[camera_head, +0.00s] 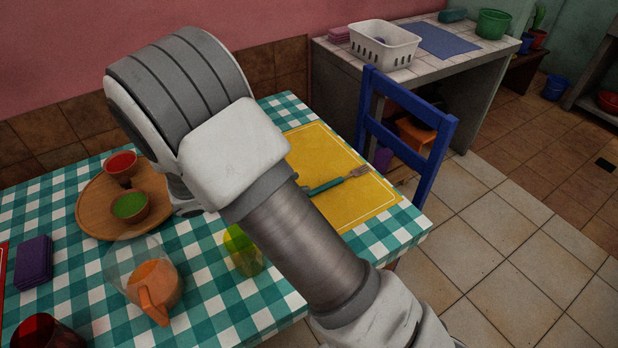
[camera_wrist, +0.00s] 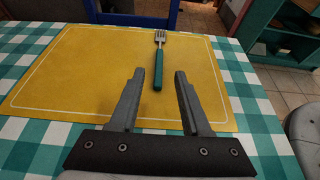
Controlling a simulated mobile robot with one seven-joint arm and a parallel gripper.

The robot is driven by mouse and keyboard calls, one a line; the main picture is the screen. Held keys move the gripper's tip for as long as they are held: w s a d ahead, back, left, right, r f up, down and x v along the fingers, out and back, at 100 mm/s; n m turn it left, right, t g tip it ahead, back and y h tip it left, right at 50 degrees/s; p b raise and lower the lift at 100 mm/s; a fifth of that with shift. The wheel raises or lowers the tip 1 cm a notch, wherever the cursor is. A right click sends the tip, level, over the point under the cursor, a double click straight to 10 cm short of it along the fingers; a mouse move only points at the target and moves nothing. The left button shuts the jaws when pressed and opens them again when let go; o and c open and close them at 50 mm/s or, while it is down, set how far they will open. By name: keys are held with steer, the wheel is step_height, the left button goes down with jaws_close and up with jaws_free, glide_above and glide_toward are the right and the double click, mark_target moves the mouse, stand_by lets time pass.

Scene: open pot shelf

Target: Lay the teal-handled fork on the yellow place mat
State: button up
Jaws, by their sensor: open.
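The teal-handled fork (camera_wrist: 158,68) lies on the yellow place mat (camera_wrist: 90,80) in the wrist view, tines pointing away from my gripper. In the head view the fork (camera_head: 338,184) also lies on the mat (camera_head: 318,143), towards its right side. My gripper (camera_wrist: 157,73) is open in the wrist view, with nothing between its fingers. The fork's handle end shows between and beyond the two fingertips. I cannot tell the exact height of the fingers above the mat. In the head view my arm hides the gripper and part of the mat.
A blue chair (camera_head: 437,140) stands at the far table edge.

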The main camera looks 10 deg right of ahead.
steer(key=shift+s+r, duration=0.15)
steer(key=shift+r, duration=0.1)
steer(key=s+d+r+m+y, duration=0.4)
steer(key=s+r+m+y, duration=0.2)
steer(key=s+r+m, duration=0.3)
steer(key=s+d+r+m+y, duration=0.5)
steer(key=s+r+m, duration=0.5)
steer(key=m, duration=0.3)
steer(key=shift+s+m+y, duration=0.3)
steer(key=shift+s+y, duration=0.35)
steer(key=shift+y, duration=0.15)
step_height(320, 180, up, 15)
steer(key=p, duration=1.5)
